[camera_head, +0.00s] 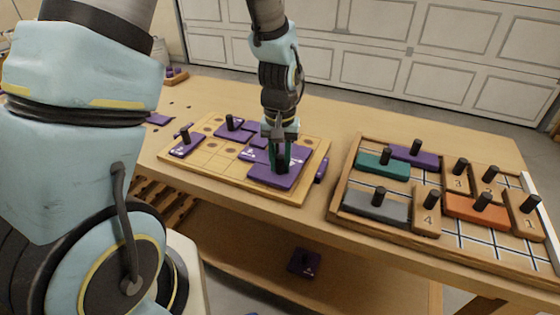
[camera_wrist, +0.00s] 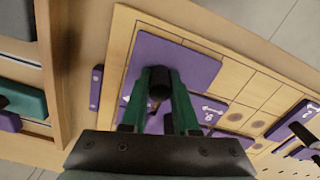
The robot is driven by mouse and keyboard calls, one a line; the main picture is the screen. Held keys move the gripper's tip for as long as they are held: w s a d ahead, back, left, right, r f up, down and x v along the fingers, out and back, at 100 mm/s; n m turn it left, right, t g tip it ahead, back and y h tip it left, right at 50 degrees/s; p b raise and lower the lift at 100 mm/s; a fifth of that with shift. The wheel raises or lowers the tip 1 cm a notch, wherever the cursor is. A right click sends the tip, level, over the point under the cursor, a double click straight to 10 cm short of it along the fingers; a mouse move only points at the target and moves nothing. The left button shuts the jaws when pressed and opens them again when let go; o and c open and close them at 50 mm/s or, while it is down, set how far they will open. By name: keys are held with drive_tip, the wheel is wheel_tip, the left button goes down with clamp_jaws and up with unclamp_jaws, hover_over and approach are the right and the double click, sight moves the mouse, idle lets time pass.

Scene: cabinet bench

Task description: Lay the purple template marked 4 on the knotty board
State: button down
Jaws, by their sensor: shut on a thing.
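The knotty board (camera_head: 205,163) is a pale wooden board with a grid and dark round knots, lying on the bench. My gripper (camera_head: 281,165) is shut on the dark peg of a large purple template (camera_head: 265,179) at the board's right end. The same template (camera_wrist: 192,65) shows in the wrist view with its peg between my green fingers (camera_wrist: 160,88). I cannot read a 4 on it, nor tell whether it lies flat or just above the board. Other purple templates (camera_head: 230,129) with pegs sit on the board's back and left parts.
A wooden tray (camera_head: 347,170) to the right holds teal, purple, grey and orange pegged pieces and numbered wooden blocks. A small purple piece (camera_head: 321,170) is at the board's right edge. Another purple piece (camera_head: 304,263) lies on the lower shelf. The bench behind the board is mostly clear.

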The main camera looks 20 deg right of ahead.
drive_tip(key=shift+f, duration=0.55)
idle(1.1)
drive_tip(key=shift+c, duration=1)
unclamp_jaws()
drive_tip(key=shift+r+p, duration=3.2)
drive_tip(key=shift+r, duration=0.85)
drive_tip(key=a+r+n, duration=0.2)
drive_tip(key=a+r, duration=0.3)
drive_tip(key=a, duration=0.7)
drive_tip(key=w+a+r+n+t, duration=0.1)
drive_tip(key=a+r, duration=0.4)
drive_tip(key=a, duration=0.8)
drive_tip(key=shift+a+n+t, duration=0.15)
drive_tip(key=shift+n+t, duration=0.15)
drive_tip(key=shift+n, duration=0.4)
